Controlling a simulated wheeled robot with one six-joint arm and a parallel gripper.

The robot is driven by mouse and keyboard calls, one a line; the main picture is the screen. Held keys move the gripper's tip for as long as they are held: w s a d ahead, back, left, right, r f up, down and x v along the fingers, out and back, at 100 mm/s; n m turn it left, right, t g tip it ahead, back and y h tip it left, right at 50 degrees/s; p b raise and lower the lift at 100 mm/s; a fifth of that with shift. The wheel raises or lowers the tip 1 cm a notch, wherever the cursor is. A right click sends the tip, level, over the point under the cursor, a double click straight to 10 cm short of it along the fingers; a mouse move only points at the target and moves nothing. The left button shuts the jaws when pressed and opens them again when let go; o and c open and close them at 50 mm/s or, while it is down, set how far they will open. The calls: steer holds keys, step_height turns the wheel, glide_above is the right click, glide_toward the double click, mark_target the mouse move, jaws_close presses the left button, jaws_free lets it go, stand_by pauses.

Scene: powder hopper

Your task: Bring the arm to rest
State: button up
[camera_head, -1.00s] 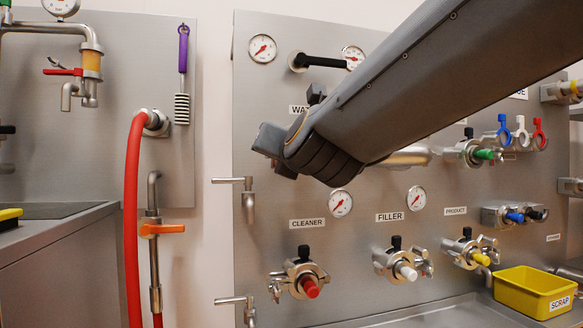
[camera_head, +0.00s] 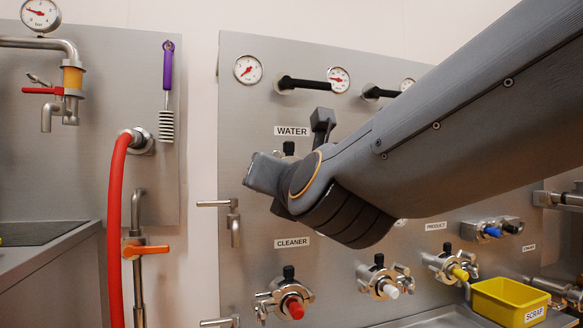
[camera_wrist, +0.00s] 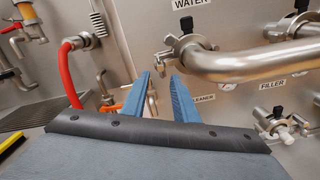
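My arm (camera_head: 440,135) reaches in from the upper right of the head view, and its wrist end stands in front of the steel panel (camera_head: 265,120). My gripper's fingers cannot be made out in the head view. In the wrist view, my gripper (camera_wrist: 160,78) shows two blue fingers with a clear gap between them. Nothing is held between them. Beyond the fingers lie the panel's left edge and the wall. The fingers appear apart from the fittings.
A bent steel pipe (camera_wrist: 240,66) and its clamp are close on the right in the wrist view. A red hose (camera_head: 116,230) hangs at left. Capped ports (camera_head: 294,306) line the lower panel. A yellow scrap bin (camera_head: 486,303) stands at lower right.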

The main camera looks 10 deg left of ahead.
steer(key=s+f+n+g+h, duration=0.1)
steer(key=s+f+n+g, duration=0.25)
steer(key=f+n, duration=0.75)
steer(key=s+f+n+g+h, duration=0.15)
steer(key=f+n+g, duration=0.35)
steer(key=f+n, duration=0.65)
steer(key=s+d+f+n+g+h, duration=0.3)
steer(key=s+d+f+n, duration=0.45)
steer(key=f+n, duration=0.2)
steer(key=s+d+f+n+g+h, duration=0.35)
steer(key=s+d+f+n, duration=0.45)
steer(key=f, duration=0.3)
steer(key=d+r+m+p, duration=0.3)
steer(key=d+r+p, duration=0.7)
steer(key=r+p, duration=0.3)
steer(key=d+r+m+p, duration=0.3)
steer(key=d+r+p, duration=0.7)
steer(key=r+p, duration=0.4)
steer(key=shift+r+p, duration=0.2)
steer(key=shift+p, duration=0.15)
